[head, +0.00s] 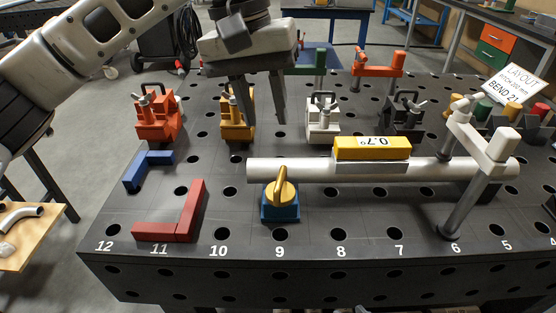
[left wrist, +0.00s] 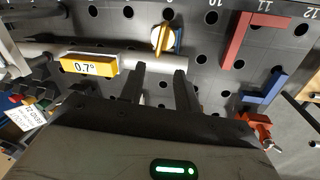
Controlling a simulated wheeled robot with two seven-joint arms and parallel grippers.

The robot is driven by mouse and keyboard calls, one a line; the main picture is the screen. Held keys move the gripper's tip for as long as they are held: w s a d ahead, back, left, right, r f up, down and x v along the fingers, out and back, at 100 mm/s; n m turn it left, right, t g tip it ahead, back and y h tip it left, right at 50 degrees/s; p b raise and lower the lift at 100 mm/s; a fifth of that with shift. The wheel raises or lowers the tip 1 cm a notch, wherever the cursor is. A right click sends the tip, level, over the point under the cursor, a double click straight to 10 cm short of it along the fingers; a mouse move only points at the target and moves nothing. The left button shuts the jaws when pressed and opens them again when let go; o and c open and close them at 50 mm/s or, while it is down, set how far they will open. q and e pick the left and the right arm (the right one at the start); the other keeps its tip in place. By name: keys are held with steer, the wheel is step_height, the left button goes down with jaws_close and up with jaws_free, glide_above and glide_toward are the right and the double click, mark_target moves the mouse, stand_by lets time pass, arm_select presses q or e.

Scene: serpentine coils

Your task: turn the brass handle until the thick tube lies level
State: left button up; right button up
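The thick grey-white tube (head: 300,171) runs across the table, its left end above a blue block (head: 281,210) that carries the brass handle (head: 283,190). The handle points up and toward the back in the head view. It also shows in the left wrist view (left wrist: 165,38), beyond the fingertips. A yellow level (head: 372,148) sits on the tube; its display reads 0.7° in the left wrist view (left wrist: 90,65). My left gripper (head: 265,122) is open and empty, above and behind the tube's left end, apart from the handle. My right gripper is not in view.
A white clamp on grey posts (head: 484,141) spans the tube's right part. Red (head: 190,210) and blue (head: 149,170) angle pieces lie left of the handle. Orange (head: 157,118), yellow (head: 237,125), white (head: 322,118) and black (head: 403,117) clamps stand behind. The perforated tabletop in front is clear.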

mark_target(281, 173)
arm_select(q)
steer(key=f, duration=0.3)
steer(key=d+f, duration=0.1)
steer(key=f, duration=0.2)
steer(key=d+f, duration=0.1)
steer(key=f, duration=0.2)
steer(key=shift+s+f+p, duration=0.15)
steer(key=shift+f+p, duration=0.15)
steer(key=shift+f, duration=0.1)
jaws_close()
